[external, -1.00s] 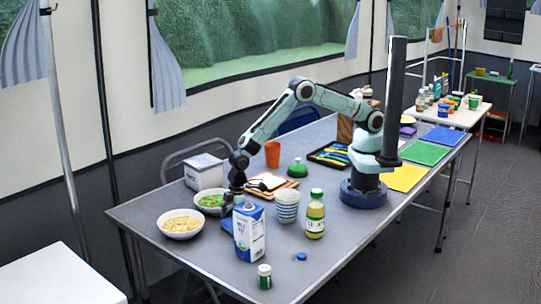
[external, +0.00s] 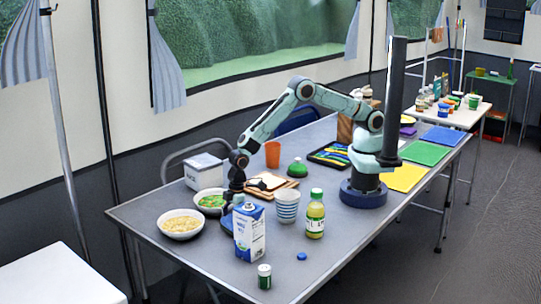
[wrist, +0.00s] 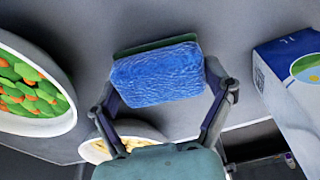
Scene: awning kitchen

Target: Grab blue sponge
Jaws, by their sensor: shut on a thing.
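The blue sponge (wrist: 157,74), with a dark green layer along its far edge, sits between the two fingers in the wrist view. My gripper (wrist: 162,85) is shut on it, one finger at each side. In the external view my gripper (external: 231,200) points down at the near left part of the grey table, behind the milk carton. The carton hides much of the sponge there. I cannot tell whether the sponge is clear of the tabletop.
The blue and white milk carton (external: 249,232) stands close in front. A bowl of green and orange vegetables (external: 208,202) and a bowl of pale food (external: 181,224) are to the left. A striped cup (external: 287,206) and a bottle (external: 315,216) stand to the right.

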